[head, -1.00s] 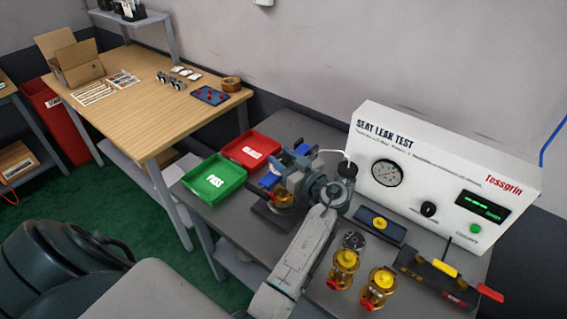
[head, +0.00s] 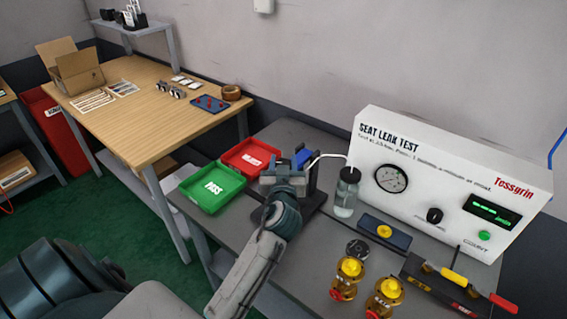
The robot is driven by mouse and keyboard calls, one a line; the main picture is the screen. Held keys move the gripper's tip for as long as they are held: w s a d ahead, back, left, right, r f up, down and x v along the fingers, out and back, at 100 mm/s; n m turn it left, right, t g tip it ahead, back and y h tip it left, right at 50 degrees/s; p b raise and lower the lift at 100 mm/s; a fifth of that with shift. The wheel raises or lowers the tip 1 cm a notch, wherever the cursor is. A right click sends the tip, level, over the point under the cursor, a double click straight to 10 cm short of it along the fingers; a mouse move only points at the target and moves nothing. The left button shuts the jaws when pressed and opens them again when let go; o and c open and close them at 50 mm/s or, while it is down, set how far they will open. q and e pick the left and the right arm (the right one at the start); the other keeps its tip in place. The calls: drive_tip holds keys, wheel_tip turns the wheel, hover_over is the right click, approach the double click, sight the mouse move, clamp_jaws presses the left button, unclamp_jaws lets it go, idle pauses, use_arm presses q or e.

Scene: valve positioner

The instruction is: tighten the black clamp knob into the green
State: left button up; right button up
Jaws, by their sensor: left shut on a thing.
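My left gripper (head: 284,181) is at the clamp fixture (head: 313,190) on the grey bench, just right of the trays. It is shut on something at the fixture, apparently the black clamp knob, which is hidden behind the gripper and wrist. A blue part (head: 302,157) of the fixture shows just behind the gripper. No green mark on the clamp can be seen from here. My right gripper is not in view.
A green PASS tray (head: 212,188) and a red tray (head: 251,157) lie left of the fixture. A capped bottle (head: 346,195) with a white tube stands right of it, before the white seat leak tester (head: 440,165). Brass valves (head: 347,279) stand at the front.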

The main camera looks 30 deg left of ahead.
use_arm(q)
drive_tip(key=shift+h, duration=0.3)
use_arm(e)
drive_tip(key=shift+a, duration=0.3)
use_arm(q)
drive_tip(key=o, duration=0.8)
drive_tip(key=shift+o, duration=0.8)
drive_tip(key=shift+w+a, duration=0.1)
drive_tip(key=shift+w, duration=0.05)
drive_tip(key=shift+f, duration=0.1)
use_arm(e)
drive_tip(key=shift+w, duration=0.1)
use_arm(q)
drive_tip(key=b+v, duration=0.3)
drive_tip(key=v, duration=0.7)
drive_tip(key=shift+s, duration=0.4)
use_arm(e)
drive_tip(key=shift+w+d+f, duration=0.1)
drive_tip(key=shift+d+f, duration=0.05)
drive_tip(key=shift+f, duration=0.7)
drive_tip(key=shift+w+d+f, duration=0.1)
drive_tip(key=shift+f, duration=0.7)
use_arm(q)
drive_tip(key=shift+f, duration=0.15)
